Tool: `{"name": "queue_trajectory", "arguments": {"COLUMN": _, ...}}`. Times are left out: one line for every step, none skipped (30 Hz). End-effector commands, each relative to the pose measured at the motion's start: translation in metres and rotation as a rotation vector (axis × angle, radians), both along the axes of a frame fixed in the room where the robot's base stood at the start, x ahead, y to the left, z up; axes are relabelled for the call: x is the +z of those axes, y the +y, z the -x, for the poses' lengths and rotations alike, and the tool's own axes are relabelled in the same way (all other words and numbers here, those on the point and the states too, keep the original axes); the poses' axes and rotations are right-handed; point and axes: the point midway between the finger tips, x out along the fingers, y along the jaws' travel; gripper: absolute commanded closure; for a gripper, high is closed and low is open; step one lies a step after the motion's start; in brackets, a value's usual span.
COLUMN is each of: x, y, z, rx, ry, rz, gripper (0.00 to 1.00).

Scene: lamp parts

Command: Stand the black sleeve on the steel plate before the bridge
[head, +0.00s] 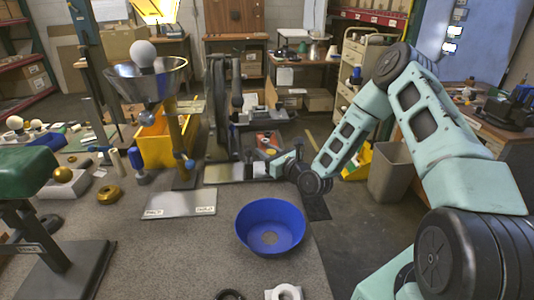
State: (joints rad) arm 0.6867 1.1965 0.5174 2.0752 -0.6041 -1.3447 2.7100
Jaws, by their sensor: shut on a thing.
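My gripper (263,166) is at the end of my arm, right of centre, reaching left low over the table near the black bridge-like frame (262,118). It is shut on a small dark piece (249,165), which looks like the black sleeve. The sleeve is close to upright at the steel plate (222,173), a bright strip in front of the frame. I cannot tell whether the sleeve's foot touches the plate. The fingers are small and partly hidden by my wrist.
A blue bowl (270,226) stands just in front of my gripper. A labelled grey plate (180,204) lies to the left, near a post with a wide funnel-shaped shade (147,82). A yellow bin (160,140) stands behind.

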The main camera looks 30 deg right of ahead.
Motion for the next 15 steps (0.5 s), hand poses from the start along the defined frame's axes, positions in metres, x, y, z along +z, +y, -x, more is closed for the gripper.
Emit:
{"name": "queue_trajectory", "arguments": {"x": -0.0048, "y": 0.0007, "z": 0.0, "rx": 0.001, "ry": 0.0, "rz": 0.0, "gripper": 0.89}}
{"name": "queue_trajectory", "arguments": {"x": -0.0059, "y": 0.0006, "z": 0.0001, "rx": 0.001, "ry": -0.001, "rz": 0.0, "gripper": 0.89}}
{"name": "queue_trajectory", "arguments": {"x": -0.0064, "y": 0.0004, "z": 0.0001, "rx": 0.0, "ry": -0.001, "rz": 0.001, "gripper": 0.89}}
{"name": "queue_trajectory", "arguments": {"x": -0.0062, "y": 0.0003, "z": 0.0001, "rx": 0.0, "ry": -0.002, "rz": 0.001, "gripper": 0.89}}
{"name": "queue_trajectory", "arguments": {"x": -0.006, "y": 0.0002, "z": 0.0, "rx": 0.0, "ry": -0.002, "rz": 0.001, "gripper": 0.89}}
{"name": "queue_trajectory", "arguments": {"x": -0.006, "y": 0.0002, "z": 0.0, "rx": 0.0, "ry": -0.002, "rz": 0.001, "gripper": 0.89}}
{"name": "queue_trajectory", "arguments": {"x": -0.006, "y": 0.0002, "z": 0.0001, "rx": 0.0, "ry": -0.002, "rz": 0.001, "gripper": 0.89}}
{"name": "queue_trajectory", "arguments": {"x": -0.006, "y": 0.0001, "z": 0.0001, "rx": 0.0, "ry": -0.001, "rz": 0.001, "gripper": 0.89}}
{"name": "queue_trajectory", "arguments": {"x": -0.0066, "y": 0.0001, "z": 0.0001, "rx": 0.0, "ry": -0.001, "rz": 0.001, "gripper": 0.89}}
{"name": "queue_trajectory", "arguments": {"x": -0.0076, "y": 0.0001, "z": 0.0001, "rx": 0.0, "ry": -0.001, "rz": 0.0, "gripper": 0.89}}
{"name": "queue_trajectory", "arguments": {"x": -0.0088, "y": 0.0, "z": 0.0002, "rx": 0.0, "ry": -0.001, "rz": 0.0, "gripper": 0.89}}
{"name": "queue_trajectory", "arguments": {"x": -0.0105, "y": -0.0001, "z": 0.0002, "rx": 0.0, "ry": -0.001, "rz": 0.0, "gripper": 0.89}}
{"name": "queue_trajectory", "arguments": {"x": -0.009, "y": 0.0, "z": 0.0002, "rx": 0.0, "ry": 0.0, "rz": 0.0, "gripper": 0.58}}
{"name": "queue_trajectory", "arguments": {"x": -0.0087, "y": 0.0001, "z": 0.0002, "rx": 0.0, "ry": 0.0, "rz": 0.001, "gripper": 0.57}}
{"name": "queue_trajectory", "arguments": {"x": -0.0087, "y": 0.0001, "z": 0.0002, "rx": 0.0, "ry": 0.0, "rz": 0.001, "gripper": 0.57}}
